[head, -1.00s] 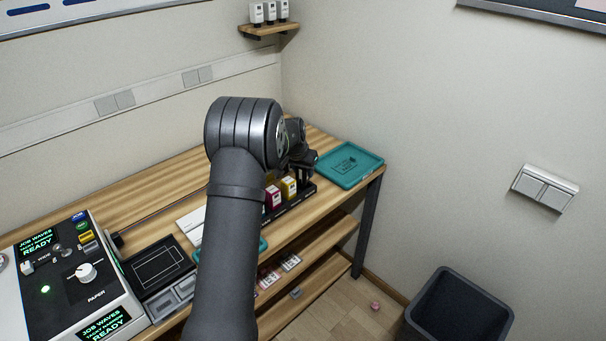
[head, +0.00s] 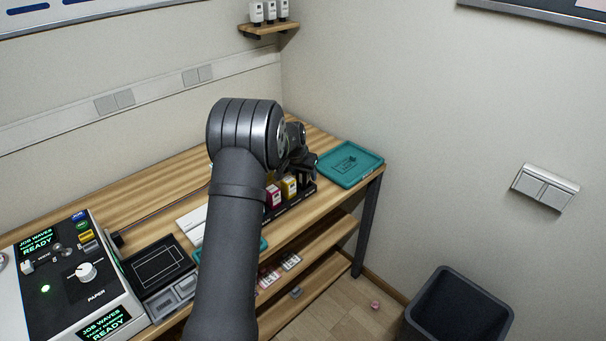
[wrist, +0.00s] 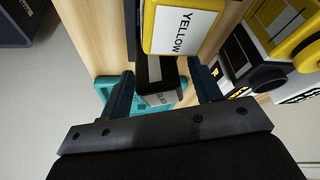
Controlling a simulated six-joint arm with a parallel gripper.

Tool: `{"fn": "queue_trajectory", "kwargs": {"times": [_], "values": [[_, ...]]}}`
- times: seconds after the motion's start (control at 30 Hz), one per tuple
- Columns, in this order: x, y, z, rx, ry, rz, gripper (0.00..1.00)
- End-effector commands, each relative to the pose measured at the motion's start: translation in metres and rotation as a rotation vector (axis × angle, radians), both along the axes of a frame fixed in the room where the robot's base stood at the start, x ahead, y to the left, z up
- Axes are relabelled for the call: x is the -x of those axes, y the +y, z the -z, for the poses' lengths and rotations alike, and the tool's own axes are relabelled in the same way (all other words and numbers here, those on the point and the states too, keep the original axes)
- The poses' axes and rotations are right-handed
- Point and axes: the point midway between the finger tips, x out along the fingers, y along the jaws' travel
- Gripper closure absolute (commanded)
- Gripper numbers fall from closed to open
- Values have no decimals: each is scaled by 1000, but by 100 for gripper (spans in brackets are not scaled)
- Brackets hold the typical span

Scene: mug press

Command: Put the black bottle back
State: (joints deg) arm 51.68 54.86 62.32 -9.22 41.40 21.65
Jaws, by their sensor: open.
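My gripper (head: 304,168) is over the far right end of the dark rack (head: 309,191) on the table. In the wrist view, my gripper (wrist: 161,70) is open, with one finger on each side of the black bottle (wrist: 160,84), which has a pale label. I cannot tell whether the fingers touch it. The yellow bottle (wrist: 180,28) is beside it and also shows in the head view (head: 289,187). The black bottle cannot be made out in the head view behind my gripper, and its base is hidden.
A red bottle (head: 273,195) stands left of the yellow one in the rack. A teal tray (head: 350,164) lies right of my gripper at the table's end. The press controls (head: 75,275) are at the left. A dark bin (head: 457,307) stands on the floor.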

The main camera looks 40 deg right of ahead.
Motion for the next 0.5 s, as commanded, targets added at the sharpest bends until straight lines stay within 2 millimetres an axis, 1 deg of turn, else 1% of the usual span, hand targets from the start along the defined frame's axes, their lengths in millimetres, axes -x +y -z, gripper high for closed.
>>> {"fn": "queue_trajectory", "kwargs": {"times": [0.17, 0.3, 0.5], "values": [[3, 9, -26, 2, -2, 0, 42], [8, 20, -54, 2, -2, 0, 42], [13, 33, -87, 1, -2, -1, 42]]}}
